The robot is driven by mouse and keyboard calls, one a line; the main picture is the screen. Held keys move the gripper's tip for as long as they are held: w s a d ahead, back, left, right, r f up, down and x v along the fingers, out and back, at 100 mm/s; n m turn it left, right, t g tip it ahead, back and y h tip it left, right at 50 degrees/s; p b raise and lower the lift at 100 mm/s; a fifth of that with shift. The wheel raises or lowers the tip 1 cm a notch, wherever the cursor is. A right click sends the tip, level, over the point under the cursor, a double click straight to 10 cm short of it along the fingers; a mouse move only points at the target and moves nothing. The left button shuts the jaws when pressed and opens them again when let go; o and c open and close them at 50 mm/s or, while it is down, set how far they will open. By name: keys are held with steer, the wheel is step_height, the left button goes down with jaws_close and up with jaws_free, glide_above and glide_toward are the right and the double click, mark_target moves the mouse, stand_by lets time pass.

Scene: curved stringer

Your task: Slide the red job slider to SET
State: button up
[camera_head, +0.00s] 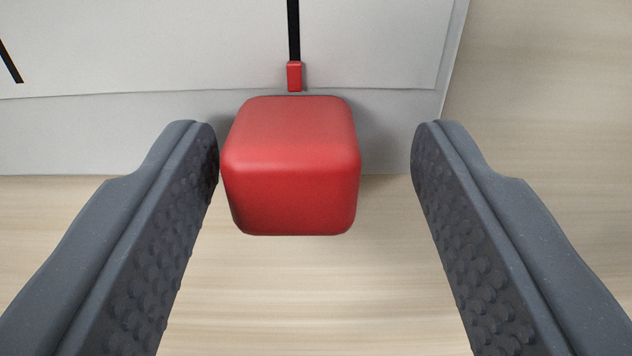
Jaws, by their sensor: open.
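The red job slider's block (290,165) is a rounded red cube in the middle of the head camera view. A small red tab (294,77) shows just behind it, at the lower end of a black slot (293,30). My gripper (315,150) is open, with one dark finger on each side of the block. The left finger is very close to the block's left face; I cannot tell if they touch. A clear gap lies between the block and the right finger. No SET marking shows.
A light grey panel (180,50) fills the top of the view, with its right edge near the upper right. Part of another black slot (9,62) shows at the far left. The pale wood-grain surface (300,300) below and to the right is clear.

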steer(key=shift+s, duration=0.15)
steer(key=s+b, duration=0.5)
steer(key=s, duration=0.8)
steer(key=shift+s+a, duration=0.25)
stand_by(0.4)
